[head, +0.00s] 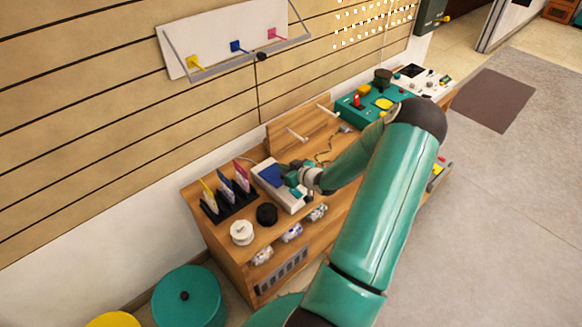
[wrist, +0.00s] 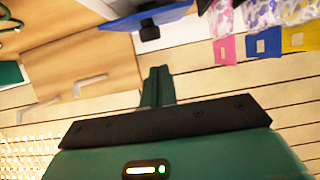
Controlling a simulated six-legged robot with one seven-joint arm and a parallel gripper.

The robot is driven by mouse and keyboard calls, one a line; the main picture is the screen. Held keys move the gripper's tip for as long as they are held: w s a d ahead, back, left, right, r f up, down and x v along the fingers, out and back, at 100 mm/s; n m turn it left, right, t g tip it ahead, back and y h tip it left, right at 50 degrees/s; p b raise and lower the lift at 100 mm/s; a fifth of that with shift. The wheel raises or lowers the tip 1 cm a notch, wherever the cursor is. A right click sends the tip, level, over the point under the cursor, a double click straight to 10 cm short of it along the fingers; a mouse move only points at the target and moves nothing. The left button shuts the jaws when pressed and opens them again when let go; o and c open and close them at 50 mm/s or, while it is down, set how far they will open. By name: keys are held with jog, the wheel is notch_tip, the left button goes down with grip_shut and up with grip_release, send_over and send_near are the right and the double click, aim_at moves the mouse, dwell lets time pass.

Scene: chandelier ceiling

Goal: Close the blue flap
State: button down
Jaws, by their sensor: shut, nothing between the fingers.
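The blue flap (head: 269,174) is on a white box (head: 262,165) on the wooden bench. In the wrist view the flap (wrist: 117,22) is cut off at the top edge, with a black knob (wrist: 149,31) on it; its angle to the box is hard to judge. My gripper (head: 293,178) is at the right side of the flap in the head view and covers part of the box. In the wrist view its fingers (wrist: 157,72) are shut and empty, pointing toward the knob, with a small gap in the picture. Whether they touch the flap cannot be told.
A black rack (head: 229,207) with coloured cards stands left of the box. A black cylinder (head: 267,213) and a white roll (head: 242,232) sit in front. A green control panel (head: 372,105) is farther back. The slatted wall (head: 130,130) is close behind the bench.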

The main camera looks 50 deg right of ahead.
jog(key=shift+s+f, duration=0.2)
jog(key=shift+f, duration=0.9)
jog(key=shift+s+f, duration=0.35)
jog(key=shift+f, duration=0.35)
jog(key=shift+s+f, duration=0.3)
jog(key=shift+f, duration=0.35)
jog(key=shift+a, duration=0.1)
jog(key=shift+r, duration=0.15)
